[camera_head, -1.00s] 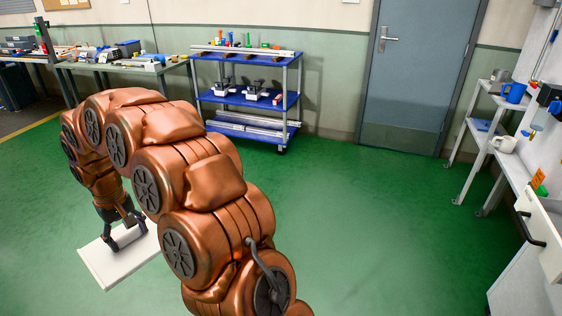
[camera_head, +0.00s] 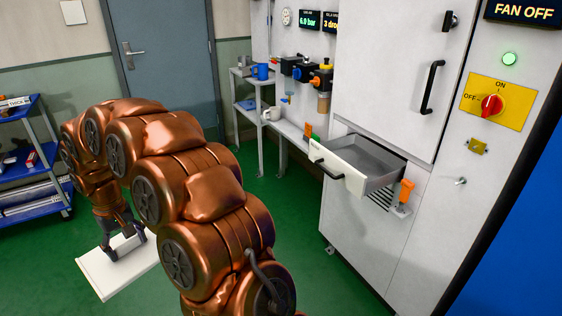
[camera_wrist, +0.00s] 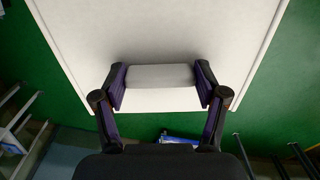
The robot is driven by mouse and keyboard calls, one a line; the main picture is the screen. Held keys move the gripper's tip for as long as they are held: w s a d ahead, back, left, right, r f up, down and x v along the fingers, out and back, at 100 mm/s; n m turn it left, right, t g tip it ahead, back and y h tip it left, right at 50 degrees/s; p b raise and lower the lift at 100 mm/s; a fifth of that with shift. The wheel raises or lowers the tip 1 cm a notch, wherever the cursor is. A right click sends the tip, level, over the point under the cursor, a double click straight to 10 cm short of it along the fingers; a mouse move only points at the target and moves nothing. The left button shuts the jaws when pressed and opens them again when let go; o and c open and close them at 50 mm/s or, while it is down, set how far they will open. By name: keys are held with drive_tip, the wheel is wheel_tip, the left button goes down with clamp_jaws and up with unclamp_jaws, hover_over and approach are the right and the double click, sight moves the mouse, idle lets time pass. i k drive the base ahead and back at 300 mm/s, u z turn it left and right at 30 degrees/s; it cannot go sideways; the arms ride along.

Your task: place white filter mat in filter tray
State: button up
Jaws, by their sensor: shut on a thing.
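The white filter mat (camera_head: 112,272) is a flat white panel at the lower left of the head view, held out in the air in front of my arm. It fills the upper part of the wrist view (camera_wrist: 160,28). My gripper (camera_head: 125,250) is shut on a raised grip block at the mat's near edge, with one finger on each side in the wrist view (camera_wrist: 160,84). The filter tray (camera_head: 368,160) is a grey drawer with a white front and black handle. It is pulled out of the white cabinet at the right, and its visible inside looks empty.
The white cabinet (camera_head: 375,245) stands at the right with a red switch (camera_head: 491,105) and an orange-handled part (camera_head: 404,193) beside the drawer. A small shelf (camera_head: 262,105) with mugs is behind. A blue cart (camera_head: 30,165) is at far left. Green floor between is clear.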

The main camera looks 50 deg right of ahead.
sight(358, 166)
drive_tip(key=z, duration=0.75)
drive_tip(key=i, duration=0.85)
drive_tip(key=z, duration=0.3)
